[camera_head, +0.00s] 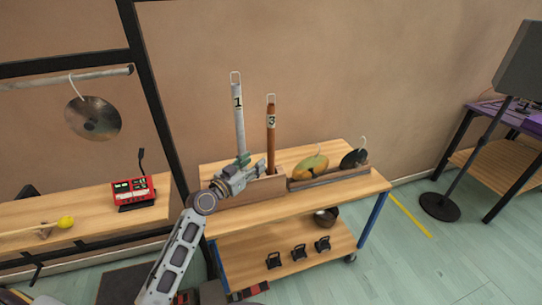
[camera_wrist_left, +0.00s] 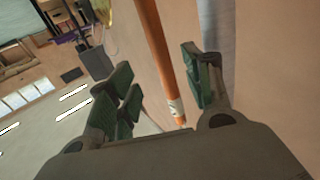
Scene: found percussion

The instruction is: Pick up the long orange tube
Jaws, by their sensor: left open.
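The long orange tube (camera_head: 271,138), marked 3, stands upright in a wooden holder (camera_head: 262,190) on the wheeled wooden table. My left gripper (camera_head: 256,164) is beside the tubes, low and just left of the orange one in the head view. In the left wrist view the orange tube (camera_wrist_left: 158,48) runs through the gap between the open green-padded fingers (camera_wrist_left: 162,84), with clear space on both sides. I cannot tell how deep it lies between them. The tube's lower end is hidden in the head view. My right gripper is not in view.
A white tube (camera_head: 239,115) marked 1 stands close left of the orange tube. A wooden rack (camera_head: 330,178) with a yellowish disc (camera_head: 309,167) and a dark disc (camera_head: 350,160) is to the right. A hanging cymbal (camera_head: 92,118) and a red device (camera_head: 133,193) are at left.

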